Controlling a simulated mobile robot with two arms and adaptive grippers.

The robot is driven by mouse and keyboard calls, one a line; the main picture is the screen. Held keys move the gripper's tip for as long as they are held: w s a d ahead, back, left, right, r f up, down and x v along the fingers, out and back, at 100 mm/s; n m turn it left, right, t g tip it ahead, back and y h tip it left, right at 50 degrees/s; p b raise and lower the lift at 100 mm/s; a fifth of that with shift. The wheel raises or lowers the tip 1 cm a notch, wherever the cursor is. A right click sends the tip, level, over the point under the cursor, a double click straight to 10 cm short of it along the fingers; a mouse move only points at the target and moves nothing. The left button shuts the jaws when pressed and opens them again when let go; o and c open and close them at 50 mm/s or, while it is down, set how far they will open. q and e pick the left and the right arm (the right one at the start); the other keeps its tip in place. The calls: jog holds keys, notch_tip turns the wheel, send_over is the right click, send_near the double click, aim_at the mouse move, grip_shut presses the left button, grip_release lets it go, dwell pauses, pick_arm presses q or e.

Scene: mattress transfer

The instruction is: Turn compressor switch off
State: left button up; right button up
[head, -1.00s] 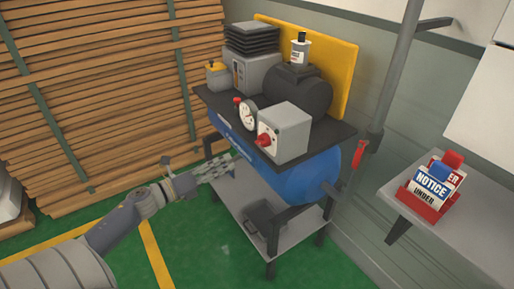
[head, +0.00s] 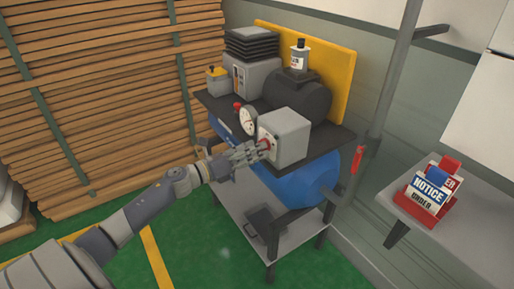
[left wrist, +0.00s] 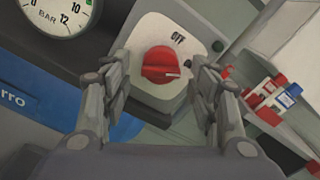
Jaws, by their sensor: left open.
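The compressor (head: 309,182) is a blue tank with a black motor, standing on a grey cart. Its switch box (head: 288,137) is light grey. In the left wrist view the red rotary switch knob (left wrist: 160,62) sits on the box face, with the word OFF printed above it to the right. A white mark on the knob points to the right, not at OFF. My left gripper (head: 258,150) is in front of the box face. In the left wrist view its open fingers (left wrist: 161,82) stand on either side of the knob, contact unclear. My right gripper is not in view.
A pressure gauge (head: 248,121) is left of the switch box and also shows in the left wrist view (left wrist: 58,12). A grey pipe (head: 394,80) with a red valve handle (head: 358,158) stands to the right. A red sign holder (head: 428,211) sits on a shelf. Stacked planks (head: 100,100) are at left.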

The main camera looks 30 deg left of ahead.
pick_arm(q)
jog(key=shift+w+d, duration=0.3)
jog(key=shift+w, duration=0.35)
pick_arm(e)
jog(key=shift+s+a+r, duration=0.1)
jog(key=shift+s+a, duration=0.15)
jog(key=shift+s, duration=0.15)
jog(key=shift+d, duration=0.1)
pick_arm(q)
jog(key=c, duration=1.1)
jog(key=shift+o, duration=0.2)
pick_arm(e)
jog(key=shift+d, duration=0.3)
